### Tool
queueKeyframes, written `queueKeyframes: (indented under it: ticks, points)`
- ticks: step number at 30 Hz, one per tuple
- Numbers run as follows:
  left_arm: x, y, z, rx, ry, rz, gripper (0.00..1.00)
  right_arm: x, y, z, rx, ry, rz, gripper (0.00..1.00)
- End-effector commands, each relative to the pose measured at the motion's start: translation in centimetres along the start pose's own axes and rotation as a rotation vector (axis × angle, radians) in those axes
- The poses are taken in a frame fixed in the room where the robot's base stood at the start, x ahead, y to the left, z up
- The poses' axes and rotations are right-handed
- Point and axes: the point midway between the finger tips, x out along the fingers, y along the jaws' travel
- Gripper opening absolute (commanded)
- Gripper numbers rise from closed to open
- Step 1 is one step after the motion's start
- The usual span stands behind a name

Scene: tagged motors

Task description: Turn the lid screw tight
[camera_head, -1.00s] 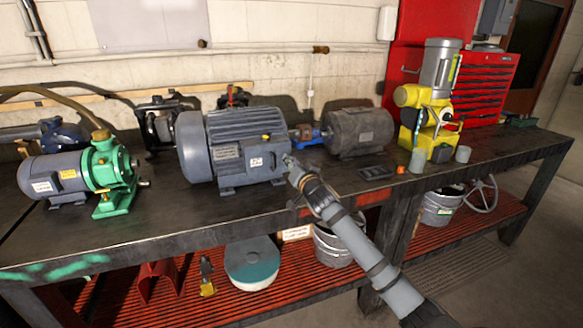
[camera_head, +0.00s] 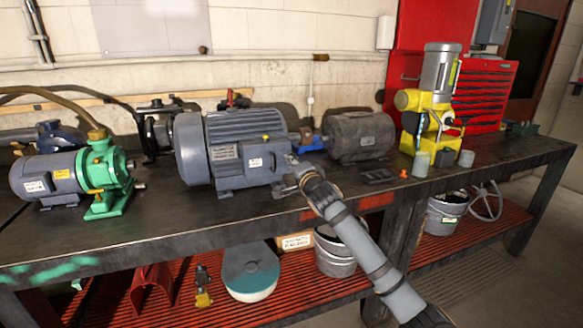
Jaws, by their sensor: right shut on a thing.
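A large blue-grey motor (camera_head: 221,147) stands on the workbench left of centre, with a white label on its side box and a small yellow spot above it. My right gripper (camera_head: 289,176) is at the motor's right lower end, its arm coming up from the bottom right. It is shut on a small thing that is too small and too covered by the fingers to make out. I cannot pick out the lid screw clearly. My left gripper is not in view.
A green pump (camera_head: 107,176) stands left on the workbench (camera_head: 160,218). A dark grey motor (camera_head: 360,136) and a yellow machine (camera_head: 424,103) stand right. Small grey cups and a flat dark tray (camera_head: 378,176) lie near the front right. Buckets are on the red shelf below.

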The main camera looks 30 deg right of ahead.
Motion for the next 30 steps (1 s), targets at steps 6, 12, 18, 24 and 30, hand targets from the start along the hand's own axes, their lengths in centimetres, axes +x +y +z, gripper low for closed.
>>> queueKeyframes:
  ticks: [6,12,18,24,30]
  points:
    - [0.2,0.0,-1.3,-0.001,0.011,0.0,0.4,0.0,0.6,0.1,0.047,-0.001,0.011,0.0]
    - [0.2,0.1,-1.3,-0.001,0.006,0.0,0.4,0.0,0.5,0.1,0.056,-0.001,0.012,0.0]
    - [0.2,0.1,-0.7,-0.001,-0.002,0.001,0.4,0.0,0.5,0.1,0.055,-0.001,0.012,0.0]
    - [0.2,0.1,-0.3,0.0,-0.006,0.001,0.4,0.0,0.5,0.1,0.054,0.0,0.01,0.38]
    - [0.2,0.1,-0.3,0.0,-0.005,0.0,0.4,0.0,0.2,0.0,0.053,0.0,0.005,0.43]
